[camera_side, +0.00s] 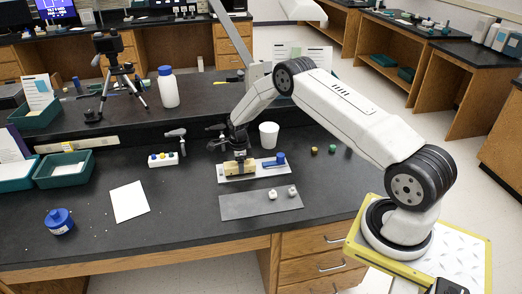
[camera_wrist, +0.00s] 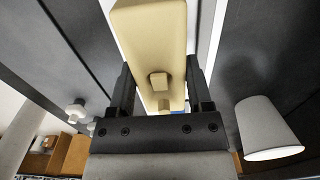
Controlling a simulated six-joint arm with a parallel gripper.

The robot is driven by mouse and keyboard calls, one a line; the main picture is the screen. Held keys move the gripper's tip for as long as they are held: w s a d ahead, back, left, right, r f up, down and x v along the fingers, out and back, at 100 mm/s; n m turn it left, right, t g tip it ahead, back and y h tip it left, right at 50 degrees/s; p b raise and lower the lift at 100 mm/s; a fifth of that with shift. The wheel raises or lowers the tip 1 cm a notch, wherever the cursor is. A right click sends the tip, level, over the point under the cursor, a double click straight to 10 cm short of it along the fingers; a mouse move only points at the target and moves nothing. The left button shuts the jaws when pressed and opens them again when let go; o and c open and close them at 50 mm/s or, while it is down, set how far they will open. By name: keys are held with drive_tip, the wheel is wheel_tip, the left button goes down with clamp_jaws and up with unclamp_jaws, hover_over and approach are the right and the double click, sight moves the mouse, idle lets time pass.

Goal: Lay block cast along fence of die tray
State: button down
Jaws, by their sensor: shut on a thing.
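The block cast (camera_side: 236,168) is a long beige block. It also fills the upper middle of the wrist view (camera_wrist: 150,35), lying between the fingers. My gripper (camera_side: 239,160) points down and is shut on it; in the wrist view the fingers (camera_wrist: 160,90) are on either side of the block. The white die tray (camera_side: 262,174) lies below and around the block in the side view. A blue piece (camera_side: 276,160) is at its right part. I cannot tell whether the block touches the tray. The fence is not clearly distinguishable.
A grey mat (camera_side: 240,208) with two small white pieces (camera_side: 282,193) lies in front of the tray. A white cup (camera_side: 269,134) stands close behind; it shows at right in the wrist view (camera_wrist: 268,125). A small rack (camera_side: 163,160) is to the left.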

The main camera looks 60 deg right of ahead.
drive_tip(key=shift+f, duration=0.25)
unclamp_jaws()
idle(0.3)
drive_tip(key=shift+r, duration=3.85)
